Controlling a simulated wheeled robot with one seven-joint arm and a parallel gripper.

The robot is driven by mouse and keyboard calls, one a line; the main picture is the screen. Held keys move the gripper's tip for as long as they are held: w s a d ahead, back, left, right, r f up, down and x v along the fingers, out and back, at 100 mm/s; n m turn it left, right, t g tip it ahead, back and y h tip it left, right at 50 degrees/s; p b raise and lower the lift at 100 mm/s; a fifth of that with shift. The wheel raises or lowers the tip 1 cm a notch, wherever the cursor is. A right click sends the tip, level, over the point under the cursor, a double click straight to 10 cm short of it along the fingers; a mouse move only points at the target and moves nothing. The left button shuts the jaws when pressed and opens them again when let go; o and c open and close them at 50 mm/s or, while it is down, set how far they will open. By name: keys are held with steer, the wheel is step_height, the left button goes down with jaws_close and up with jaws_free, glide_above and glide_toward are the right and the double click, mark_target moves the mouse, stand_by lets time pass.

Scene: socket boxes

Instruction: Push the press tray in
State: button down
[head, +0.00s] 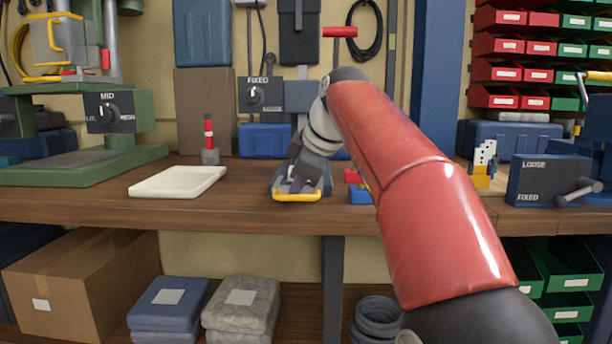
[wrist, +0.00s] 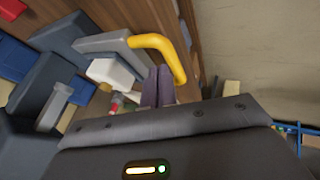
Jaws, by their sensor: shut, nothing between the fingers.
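The press tray shows in the head view as a grey drawer with a yellow front handle (head: 297,197), sticking out toward the bench's front edge. In the wrist view the yellow handle (wrist: 176,62) curves around the far side of my fingers, joined to a grey tray side (wrist: 103,43). My gripper (head: 296,184) is low over the tray, just behind the handle. In the wrist view its shut fingers (wrist: 157,85) hold nothing and sit inside the handle's loop. I cannot tell whether they touch it. My arm and gripper hide much of the press.
A green drill press (head: 90,160) stands far left. Small red and blue blocks sit just right of the gripper. A LOOSE/FIXED lever box (head: 540,178) is far right.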

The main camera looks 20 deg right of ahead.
steer(key=shift+w+f, duration=0.15)
steer(key=shift+f, duration=0.05)
steer(key=w+p, duration=0.2)
steer(key=w+d+p, duration=0.1)
steer(key=w+p, duration=0.1)
steer(key=w, duration=0.1)
steer(key=w+d+p, duration=0.1)
steer(key=w+p, duration=0.1)
steer(key=shift+w+d+r+p, duration=0.15)
steer(key=shift+w+r+p, duration=0.1)
steer(key=shift+p, duration=0.15)
steer(key=shift+w+d+f, duration=0.2)
steer(key=shift+w+f, duration=0.05)
steer(key=shift+w, duration=0.2)
steer(key=shift+r, duration=0.1)
